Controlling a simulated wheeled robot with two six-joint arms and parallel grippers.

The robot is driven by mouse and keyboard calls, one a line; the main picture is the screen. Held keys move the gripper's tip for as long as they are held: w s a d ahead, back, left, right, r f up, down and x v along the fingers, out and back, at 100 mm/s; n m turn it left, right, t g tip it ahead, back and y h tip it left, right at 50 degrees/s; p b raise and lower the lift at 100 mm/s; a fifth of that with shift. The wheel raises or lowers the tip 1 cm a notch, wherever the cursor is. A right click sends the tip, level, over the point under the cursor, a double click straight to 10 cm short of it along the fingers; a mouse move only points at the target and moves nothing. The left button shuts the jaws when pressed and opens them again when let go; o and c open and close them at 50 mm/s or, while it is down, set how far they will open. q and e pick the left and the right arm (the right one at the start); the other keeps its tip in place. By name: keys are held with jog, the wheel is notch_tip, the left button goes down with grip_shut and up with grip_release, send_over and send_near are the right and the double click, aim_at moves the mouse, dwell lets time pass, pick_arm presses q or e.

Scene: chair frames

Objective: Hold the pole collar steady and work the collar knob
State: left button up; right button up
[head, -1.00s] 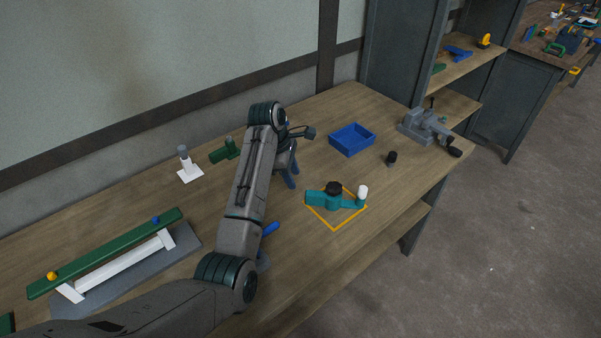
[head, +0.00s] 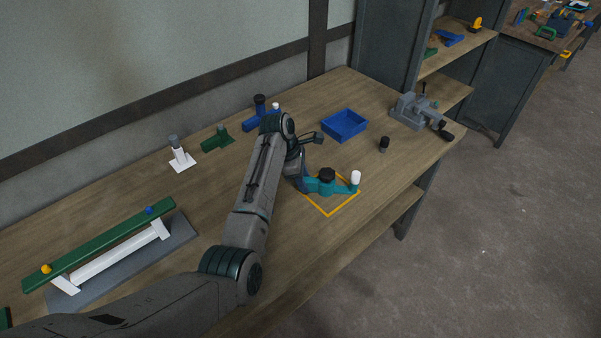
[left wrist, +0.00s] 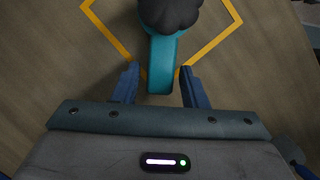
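The teal pole collar (head: 338,188) lies inside the orange outline on the workbench, with a dark lobed collar knob (head: 327,174) on top and a white-topped upright piece (head: 355,178) at its right end. My left gripper (head: 304,184) is low at the collar's left end, partly hidden by my arm. In the left wrist view, the fingers of my left gripper (left wrist: 160,88) are open on either side of the teal arm of the collar (left wrist: 162,65), with a gap on each side. The dark knob (left wrist: 170,12) is just ahead, cut off by the top edge. My right gripper is not in view.
The orange outline (head: 328,214) marks the bench top (head: 300,245). Behind are a blue tray (head: 344,125), a small black-topped piece (head: 384,144) and a grey vise (head: 412,112). Green, white and blue parts stand along the wall side. The bench front is clear.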

pick_arm(q)
grip_shut()
jog(key=shift+f, duration=0.1)
dwell(1.1)
jog(key=shift+o, duration=0.8)
grip_release()
grip_shut()
dwell(0.6)
